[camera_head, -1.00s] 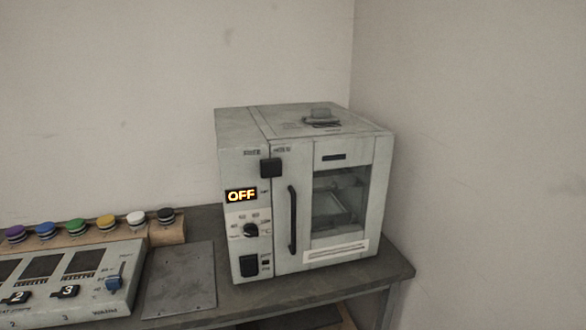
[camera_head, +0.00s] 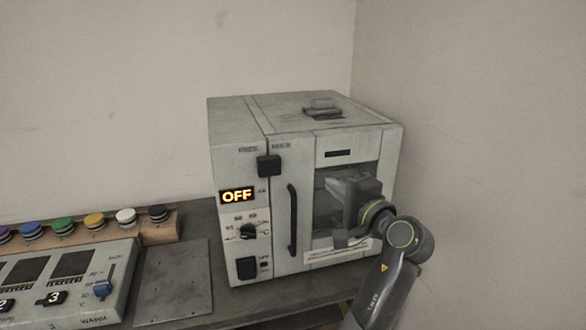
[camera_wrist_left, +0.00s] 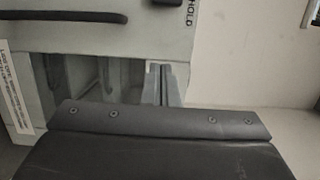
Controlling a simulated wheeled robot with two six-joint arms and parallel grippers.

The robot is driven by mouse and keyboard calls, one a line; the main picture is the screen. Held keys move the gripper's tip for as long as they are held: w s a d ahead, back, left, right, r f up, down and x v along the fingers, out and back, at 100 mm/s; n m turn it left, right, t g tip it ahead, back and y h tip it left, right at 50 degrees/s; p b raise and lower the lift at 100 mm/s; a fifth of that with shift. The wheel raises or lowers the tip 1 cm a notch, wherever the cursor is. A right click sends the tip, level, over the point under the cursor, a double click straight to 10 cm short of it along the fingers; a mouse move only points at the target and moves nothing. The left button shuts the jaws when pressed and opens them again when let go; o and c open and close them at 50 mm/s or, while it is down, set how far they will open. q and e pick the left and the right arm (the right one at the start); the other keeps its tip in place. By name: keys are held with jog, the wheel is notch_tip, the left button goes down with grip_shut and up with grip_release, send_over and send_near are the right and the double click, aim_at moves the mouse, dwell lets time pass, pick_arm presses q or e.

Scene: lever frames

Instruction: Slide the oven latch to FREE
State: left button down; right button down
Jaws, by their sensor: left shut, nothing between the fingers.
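The oven latch is a black square knob (camera_head: 269,165) high on the oven's front, at the seam between control panel and door. Small labels stand above it on both sides, too small to read in the head view. In the left wrist view the word HOLD shows at the top, with a dark piece of the latch (camera_wrist_left: 166,2) cut off by the edge. My left gripper (camera_head: 350,190) is in front of the door window, right of the handle and the latch, and apart from the latch. It is shut and empty. My right gripper is not in view.
The grey oven (camera_head: 226,130) stands on a dark bench (camera_head: 228,305) near a wall corner. Its black door handle (camera_head: 292,220) lies between latch and gripper. The display reads OFF. A control box (camera_head: 70,300), a grey plate (camera_head: 175,280) and coloured knobs are at left.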

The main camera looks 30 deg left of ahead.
aim_at(283, 162)
pick_arm(q)
jog(key=shift+s+r, duration=0.15)
jog(key=shift+r, duration=0.1)
jog(key=p+x, duration=0.2)
jog(key=x, duration=0.3)
jog(key=p+x, duration=0.2)
jog(key=x, duration=0.2)
jog(key=shift+a+r, duration=0.2)
jog(key=shift+a, duration=0.2)
jog(key=shift+s+a+f+p, duration=0.15)
jog(key=shift+s+a+p, duration=0.75)
jog(key=shift+a+p, duration=0.15)
jog(key=shift+s+a, duration=0.25)
jog(key=shift+s, duration=0.2)
jog(key=shift+f, duration=0.1)
